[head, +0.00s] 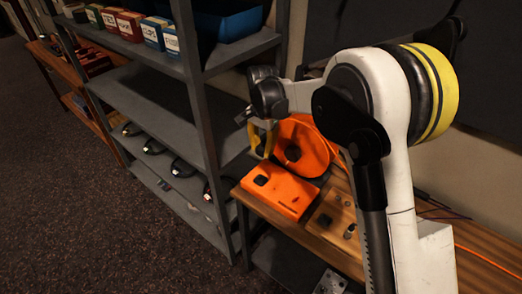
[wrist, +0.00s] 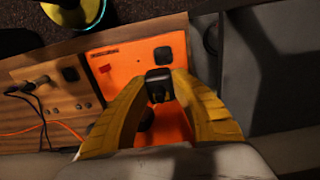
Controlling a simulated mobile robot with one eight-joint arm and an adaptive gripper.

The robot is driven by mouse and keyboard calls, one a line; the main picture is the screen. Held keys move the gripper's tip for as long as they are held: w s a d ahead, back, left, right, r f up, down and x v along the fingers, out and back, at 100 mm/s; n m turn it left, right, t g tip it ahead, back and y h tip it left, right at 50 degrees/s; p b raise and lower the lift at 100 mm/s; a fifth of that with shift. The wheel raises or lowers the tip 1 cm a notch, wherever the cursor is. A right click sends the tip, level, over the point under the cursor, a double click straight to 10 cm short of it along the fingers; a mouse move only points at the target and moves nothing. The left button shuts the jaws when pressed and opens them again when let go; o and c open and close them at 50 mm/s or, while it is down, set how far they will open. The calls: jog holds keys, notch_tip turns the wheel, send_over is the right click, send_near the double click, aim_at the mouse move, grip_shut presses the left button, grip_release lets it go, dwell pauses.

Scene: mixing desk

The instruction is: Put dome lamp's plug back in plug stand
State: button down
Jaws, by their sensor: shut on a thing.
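My yellow-fingered gripper (wrist: 158,92) is shut on a black plug (wrist: 158,76), which shows between the fingertips in the wrist view. The gripper also shows in the head view (head: 262,140), where the plug is hard to make out. It is over the orange parts at the shelf end of the wooden bench. An orange flat box (head: 287,193) with a black square fitting (wrist: 164,54) lies there; the plug appears just beside that fitting in the wrist view. I cannot tell which thing is the plug stand, and I cannot make out the dome lamp.
An orange disc (head: 312,144) with a dark centre stands behind the box. A wooden board (head: 330,218) with small metal fittings lies beside it, with orange and dark cords. A grey shelf (head: 135,88) with boxes and a blue bin (head: 222,22) stands close by at the left.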

jog(key=s+d+r+p, duration=0.1)
jog(key=s+d+p, duration=0.1)
jog(key=s+d, duration=0.7)
jog(key=s+d+r+p, duration=0.1)
jog(key=s+d, duration=0.5)
jog(key=d, duration=0.6)
jog(key=b, duration=1.1)
send_over(325, 220)
notch_tip(325, 220, down, 13)
jog(key=shift+f, duration=0.15)
jog(key=shift+f+b, duration=0.5)
jog(key=shift+a+f+b, duration=0.1)
jog(key=shift+f+b, duration=0.7)
jog(key=shift+f, duration=0.1)
jog(key=shift+f+b, duration=0.6)
jog(key=shift+b, duration=0.2)
jog(key=c, duration=1.1)
grip_release()
